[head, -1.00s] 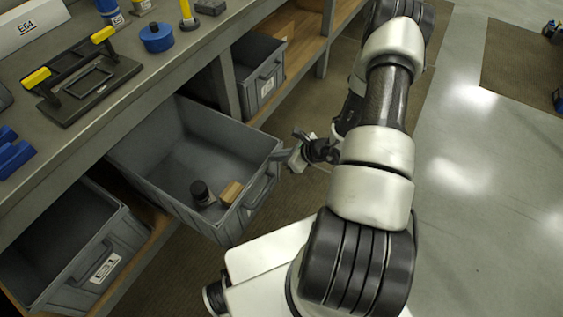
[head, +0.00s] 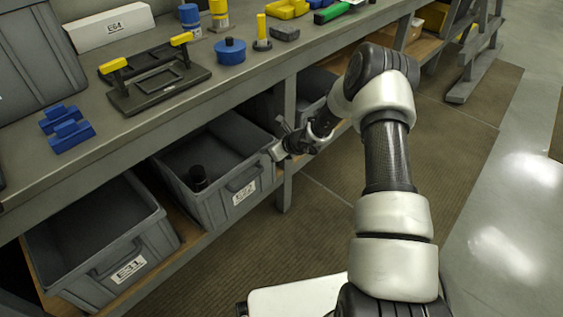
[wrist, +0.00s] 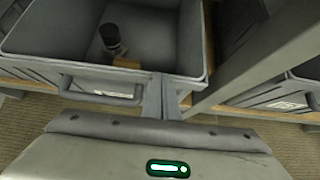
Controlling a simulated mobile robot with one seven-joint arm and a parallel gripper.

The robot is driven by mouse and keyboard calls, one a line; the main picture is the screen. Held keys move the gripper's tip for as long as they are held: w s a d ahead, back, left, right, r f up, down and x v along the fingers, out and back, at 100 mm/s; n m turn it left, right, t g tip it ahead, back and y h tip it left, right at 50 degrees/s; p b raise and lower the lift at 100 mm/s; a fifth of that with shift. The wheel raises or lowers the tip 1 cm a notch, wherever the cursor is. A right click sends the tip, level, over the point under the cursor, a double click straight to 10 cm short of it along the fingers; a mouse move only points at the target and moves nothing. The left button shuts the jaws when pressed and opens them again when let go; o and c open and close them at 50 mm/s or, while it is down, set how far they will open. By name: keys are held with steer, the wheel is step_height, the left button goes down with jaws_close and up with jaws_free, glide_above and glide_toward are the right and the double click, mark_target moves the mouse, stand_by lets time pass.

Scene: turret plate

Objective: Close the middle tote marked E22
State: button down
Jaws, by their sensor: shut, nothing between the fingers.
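The middle tote (head: 208,208) is a grey bin with a white label (head: 244,192) that appears to read E22. It sits on the shelf under the bench, and its rear part is hidden by the benchtop. A dark cylinder (head: 198,177) stands inside it. The wrist view shows the tote's front handle (wrist: 103,97), the dark cylinder (wrist: 112,40) and a brown block (wrist: 127,62). My gripper (head: 279,151) is shut and empty at the tote's front right corner. Its fingers (wrist: 163,97) look very close to the rim there; contact is unclear.
The benchtop (head: 150,131) above holds a black-and-yellow frame and several blue and yellow items.

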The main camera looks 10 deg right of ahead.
steer(key=w+a, duration=0.2)
steer(key=w, duration=0.1)
steer(key=shift+w+a+r, duration=0.1)
steer(key=shift+w+a, duration=0.1)
steer(key=shift+a, duration=0.05)
stand_by(0.4)
